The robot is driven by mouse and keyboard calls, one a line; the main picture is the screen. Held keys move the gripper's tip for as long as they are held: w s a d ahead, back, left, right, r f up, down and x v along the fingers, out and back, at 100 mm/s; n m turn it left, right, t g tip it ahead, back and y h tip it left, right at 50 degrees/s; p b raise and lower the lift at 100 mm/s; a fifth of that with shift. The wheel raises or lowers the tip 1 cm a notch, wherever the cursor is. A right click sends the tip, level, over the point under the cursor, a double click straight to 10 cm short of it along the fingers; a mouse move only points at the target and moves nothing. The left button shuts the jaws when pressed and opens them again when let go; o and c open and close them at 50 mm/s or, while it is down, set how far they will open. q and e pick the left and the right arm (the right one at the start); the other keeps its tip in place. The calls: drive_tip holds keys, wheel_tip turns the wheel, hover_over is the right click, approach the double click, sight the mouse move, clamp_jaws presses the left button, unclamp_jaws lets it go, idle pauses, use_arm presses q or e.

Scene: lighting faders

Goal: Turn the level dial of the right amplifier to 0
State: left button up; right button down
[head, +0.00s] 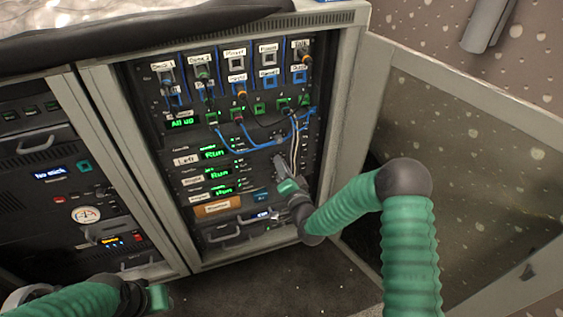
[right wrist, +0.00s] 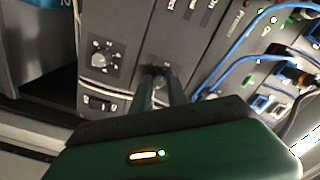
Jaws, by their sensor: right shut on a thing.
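The amplifiers are stacked in the rack's lower middle, with small "Left" (head: 186,160) and "Right" (head: 193,180) labels and green "Run" displays (head: 220,172). My right gripper (head: 277,160) reaches their right end and covers the dials there in the head view. In the right wrist view its two fingers (right wrist: 160,88) are shut on a small dark knob (right wrist: 158,71) on a panel. The knob's pointer and scale are mostly hidden, so I cannot read its setting. My left gripper (head: 158,297) is low at the left, away from the amplifiers; its jaws are unclear.
In the right wrist view, another dial (right wrist: 100,59) with scale dots sits left of the gripped knob. Blue cables (head: 262,145) and white cables (head: 294,140) hang close above my right gripper. An open cabinet door (head: 465,150) stands right of the rack.

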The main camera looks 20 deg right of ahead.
drive_tip(key=n+p, duration=0.1)
drive_tip(key=n, duration=0.2)
drive_tip(key=n+p, duration=0.1)
drive_tip(key=n, duration=0.3)
drive_tip(key=n+p, duration=0.1)
drive_tip(key=n, duration=0.3)
drive_tip(key=shift+s+f, duration=0.15)
drive_tip(key=shift+f, duration=0.2)
idle(0.3)
drive_tip(key=c, duration=1.5)
unclamp_jaws()
drive_tip(key=shift+o, duration=1)
drive_tip(key=shift+r, duration=0.15)
